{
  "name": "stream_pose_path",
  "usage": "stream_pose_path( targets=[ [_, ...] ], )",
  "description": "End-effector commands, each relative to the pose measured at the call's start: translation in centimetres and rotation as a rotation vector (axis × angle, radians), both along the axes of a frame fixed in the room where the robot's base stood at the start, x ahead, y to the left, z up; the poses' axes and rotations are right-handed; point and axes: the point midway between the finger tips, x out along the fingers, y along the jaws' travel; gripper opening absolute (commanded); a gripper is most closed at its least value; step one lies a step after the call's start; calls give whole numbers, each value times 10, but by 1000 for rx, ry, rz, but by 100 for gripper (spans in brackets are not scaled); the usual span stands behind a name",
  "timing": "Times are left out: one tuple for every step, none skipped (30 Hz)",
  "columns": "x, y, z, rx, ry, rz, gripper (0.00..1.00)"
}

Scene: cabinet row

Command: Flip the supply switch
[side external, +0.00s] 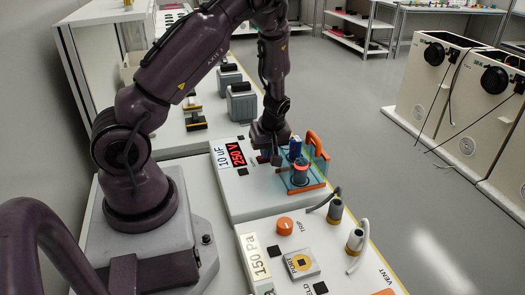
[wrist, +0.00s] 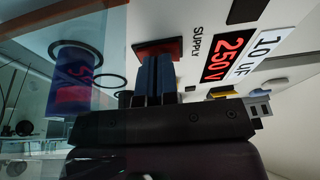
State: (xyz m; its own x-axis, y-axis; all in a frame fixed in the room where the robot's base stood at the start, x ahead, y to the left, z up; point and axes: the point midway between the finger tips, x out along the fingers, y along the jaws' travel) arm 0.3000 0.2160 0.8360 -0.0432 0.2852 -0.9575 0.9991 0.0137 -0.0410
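The supply switch shows in the wrist view as a dark red square plate (wrist: 158,47) next to the printed word SUPPLY. Its lever is not clearly visible; my fingers cover part of the plate. My gripper (wrist: 157,62) has its blue-grey fingers close together, with the tips right at the plate. I cannot tell whether they touch the switch or whether anything is between them. In the side view my gripper (side external: 275,160) points down low over the white panel (side external: 245,195), right of the red 250 V display (side external: 236,155), and hides the switch.
Nearer are an orange TRIP knob (side external: 285,225) and cable plugs (side external: 355,239). Grey blocks (side external: 241,102) stand on the bench behind.

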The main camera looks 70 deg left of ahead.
Motion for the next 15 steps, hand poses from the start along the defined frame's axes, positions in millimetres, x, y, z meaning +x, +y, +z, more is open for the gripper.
stream_pose_path(
  targets=[
    [4,0,1,2,-6,-4,0],
    [5,0,1,1,-6,-4,0],
    [5,0,1,1,-5,-4,0],
    [4,0,1,1,-4,-2,0],
    [4,0,1,1,-4,-2,0],
    [4,0,1,1,-4,-2,0],
    [4,0,1,1,-4,-2,0],
    [4,0,1,0,-4,-2,0],
    [3,0,1,0,-3,-2,0],
    [3,0,2,0,-3,-2,0],
    [4,0,2,0,-3,-2,0],
    [4,0,4,1,-4,-2,0],
    [4,0,7,1,-4,-2,0],
    [5,0,9,1,-4,-2,0],
    [6,0,14,1,-5,-3,0]
  ],
)
